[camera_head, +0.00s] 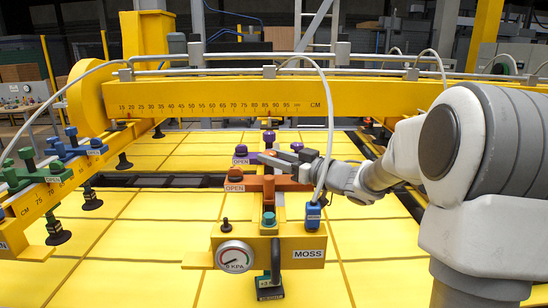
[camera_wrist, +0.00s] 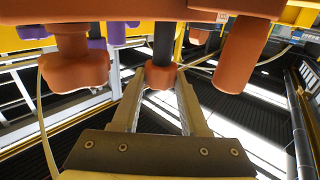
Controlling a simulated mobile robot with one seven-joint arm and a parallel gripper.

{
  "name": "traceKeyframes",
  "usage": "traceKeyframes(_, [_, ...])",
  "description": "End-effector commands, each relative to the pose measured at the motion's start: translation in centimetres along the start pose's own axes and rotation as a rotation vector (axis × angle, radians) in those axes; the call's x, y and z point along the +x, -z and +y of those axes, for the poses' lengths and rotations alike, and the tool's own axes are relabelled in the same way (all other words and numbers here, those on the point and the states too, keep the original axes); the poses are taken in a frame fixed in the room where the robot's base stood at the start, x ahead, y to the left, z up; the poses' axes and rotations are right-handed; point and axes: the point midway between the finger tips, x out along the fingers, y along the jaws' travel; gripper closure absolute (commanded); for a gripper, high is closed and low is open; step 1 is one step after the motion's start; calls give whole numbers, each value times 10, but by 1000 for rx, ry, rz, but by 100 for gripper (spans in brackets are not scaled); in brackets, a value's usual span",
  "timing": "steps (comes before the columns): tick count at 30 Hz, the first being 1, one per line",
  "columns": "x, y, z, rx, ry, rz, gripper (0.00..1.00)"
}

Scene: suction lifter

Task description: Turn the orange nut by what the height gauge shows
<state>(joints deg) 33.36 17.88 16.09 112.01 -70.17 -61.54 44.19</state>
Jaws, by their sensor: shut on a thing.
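My gripper (camera_wrist: 161,85) is shut on a small orange nut (camera_wrist: 160,72), which sits around a dark upright rod in the wrist view. The two fingers close on it from both sides. In the head view my gripper (camera_head: 275,158) reaches in from the right, just above an orange crossbar (camera_head: 290,183) on the MOSS lifter unit; the nut cannot be made out there. A scale in CM (camera_head: 210,106) runs along the far yellow beam. I cannot tell which mark is the height gauge's reading. A round dial marked KPA (camera_head: 235,257) is on the unit's front.
A yellow side beam (camera_head: 40,195) carries green and blue units. Yellow panels (camera_head: 370,240) lie below.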

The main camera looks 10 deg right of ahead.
Motion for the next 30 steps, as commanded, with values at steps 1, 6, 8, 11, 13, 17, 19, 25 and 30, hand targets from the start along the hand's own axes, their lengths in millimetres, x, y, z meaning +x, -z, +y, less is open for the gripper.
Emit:
traceKeyframes(1, [0, 0, 0, 0, 0, 0, 100])
traceKeyframes(6, [0, 0, 0, 0, 5, 0, 100])
traceKeyframes(8, [0, 1, 1, 1, 12, 0, 100])
traceKeyframes(11, [0, 2, 1, 1, 39, -1, 100])
traceKeyframes(13, [0, 2, 2, 2, 67, -1, 100])
traceKeyframes(17, [0, 3, 4, 3, 146, -1, 100])
traceKeyframes(19, [0, 3, 5, 2, 202, -1, 100])
traceKeyframes(25, [2, 0, 8, 0, 385, -1, 100])
traceKeyframes(30, [3, -1, 10, -1, 538, -1, 100])
